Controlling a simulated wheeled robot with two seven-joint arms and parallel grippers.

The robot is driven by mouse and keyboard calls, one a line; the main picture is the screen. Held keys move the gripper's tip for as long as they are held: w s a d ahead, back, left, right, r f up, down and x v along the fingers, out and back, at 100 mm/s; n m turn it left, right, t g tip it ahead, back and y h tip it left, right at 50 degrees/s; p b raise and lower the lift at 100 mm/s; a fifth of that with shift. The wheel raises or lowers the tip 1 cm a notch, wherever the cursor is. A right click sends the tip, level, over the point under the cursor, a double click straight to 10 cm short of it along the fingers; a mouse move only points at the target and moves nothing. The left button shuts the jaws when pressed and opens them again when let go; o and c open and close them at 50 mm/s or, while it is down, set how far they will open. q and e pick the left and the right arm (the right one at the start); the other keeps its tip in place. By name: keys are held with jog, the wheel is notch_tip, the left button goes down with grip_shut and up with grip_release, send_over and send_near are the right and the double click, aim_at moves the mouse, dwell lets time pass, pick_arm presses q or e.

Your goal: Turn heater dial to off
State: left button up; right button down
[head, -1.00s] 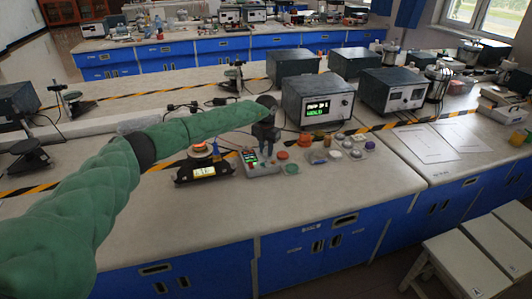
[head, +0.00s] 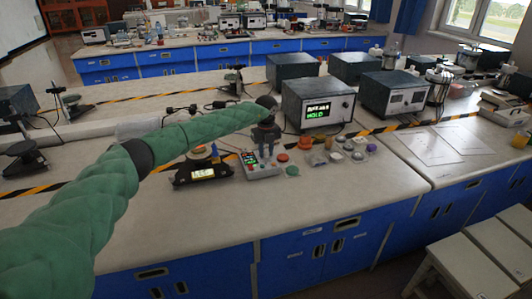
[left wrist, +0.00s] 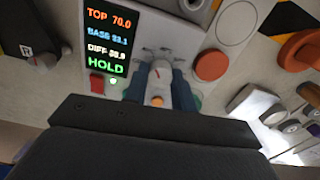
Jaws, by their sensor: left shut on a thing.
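The control box (head: 262,171) stands on the near bench below my left gripper (head: 266,145). In the left wrist view its screen (left wrist: 108,40) reads TOP 70.0, a BASE line, a DIFF line and HOLD. My left gripper (left wrist: 160,93) is shut on the grey heater dial (left wrist: 160,78), with one blue-grey finger on each side.
A red button (left wrist: 97,84) and an orange round cap (left wrist: 211,66) lie close to the fingers. Several small pots and caps (head: 345,150) stand right of the box. A meter (head: 318,105) reading HOLD stands behind.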

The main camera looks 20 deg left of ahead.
pick_arm(q)
jog(key=n, duration=0.3)
jog(key=shift+r, duration=0.1)
jog(key=n, duration=0.3)
jog(key=shift+w, duration=0.1)
jog(key=shift+n, duration=2.1)
pick_arm(e)
jog(key=shift+w+a+f, duration=0.15)
jog(key=shift+a+f, duration=0.15)
jog(key=shift+f, duration=0.05)
pick_arm(q)
jog(key=o, duration=0.9)
jog(key=shift+o, duration=0.5)
